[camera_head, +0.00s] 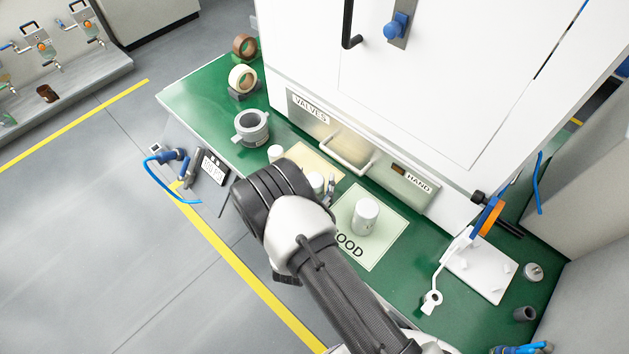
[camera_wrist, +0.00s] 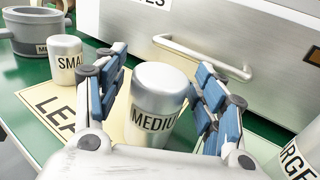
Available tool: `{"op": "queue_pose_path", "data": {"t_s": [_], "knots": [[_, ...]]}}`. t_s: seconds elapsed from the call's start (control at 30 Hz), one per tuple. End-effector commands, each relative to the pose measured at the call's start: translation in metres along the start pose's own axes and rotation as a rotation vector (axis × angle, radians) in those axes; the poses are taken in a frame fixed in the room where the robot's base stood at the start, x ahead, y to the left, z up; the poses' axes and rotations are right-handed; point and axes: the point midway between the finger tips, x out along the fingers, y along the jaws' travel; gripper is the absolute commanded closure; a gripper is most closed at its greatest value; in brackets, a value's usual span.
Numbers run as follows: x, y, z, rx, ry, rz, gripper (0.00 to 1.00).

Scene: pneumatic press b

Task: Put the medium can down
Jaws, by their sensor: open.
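The medium can (camera_wrist: 155,100), white-grey and labelled "MEDIU…", stands upright between the fingers of my gripper (camera_wrist: 161,64) in the wrist view. The blue-padded fingers are open, with the can between them. In the head view the medium can (camera_head: 316,181) shows only in part beside my gripper (camera_head: 325,187); my wrist hides the rest.
The small can (camera_wrist: 65,60) stands at left. The large can (camera_head: 365,217) stands on the "GOOD" mat (camera_head: 384,243) at right. A grey cup (camera_head: 251,127) and tape rolls (camera_head: 243,77) are further left. The drawer handle (camera_head: 347,158) juts out close behind the medium can.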

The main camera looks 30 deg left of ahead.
Motion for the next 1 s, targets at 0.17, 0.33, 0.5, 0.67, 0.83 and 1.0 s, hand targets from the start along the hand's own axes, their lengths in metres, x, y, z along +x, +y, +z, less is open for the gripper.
{"op": "queue_pose_path", "data": {"t_s": [0.17,0.33,0.5,0.67,0.83,1.0], "knots": [[-0.015,0.001,0.003,-0.002,0.003,0.003,0.36],[-0.051,0.002,0.005,-0.004,0.003,0.006,0.36],[-0.087,0.002,0.005,-0.002,0.001,0.006,0.36],[-0.110,0.001,0.004,-0.002,0.001,0.004,0.36],[-0.120,0.000,0.003,0.000,0.000,0.001,0.36],[-0.120,0.000,0.003,0.000,0.000,-0.001,0.36]]}}
